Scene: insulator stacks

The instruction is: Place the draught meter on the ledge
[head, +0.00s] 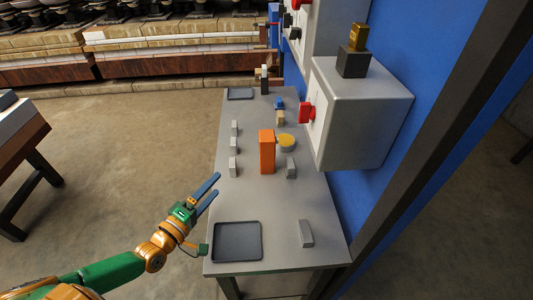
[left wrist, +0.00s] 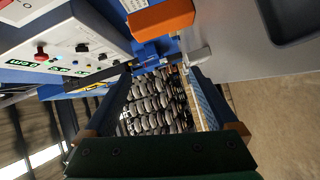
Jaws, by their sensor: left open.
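No label marks the draught meter. The orange upright block (head: 267,152) on the grey workbench (head: 270,210) may be it, but I cannot tell for sure. A round yellow-topped piece (head: 287,141) is close to its right side. An orange block (left wrist: 161,19) also shows at the top of the left wrist view. My left gripper (head: 217,185) is open and empty, at the bench's left edge, left of and nearer than the orange block. Its open fingers also frame the left wrist view (left wrist: 160,80). Which surface is the ledge is unclear. My right gripper is out of view.
Several small grey blocks (head: 233,166) stand along the bench. A dark tray (head: 237,242) lies at the near left, a smaller tray (head: 240,94) at the far end. A grey wall cabinet (head: 365,115) overhangs the right side. Bare bench lies between the near tray and the orange block.

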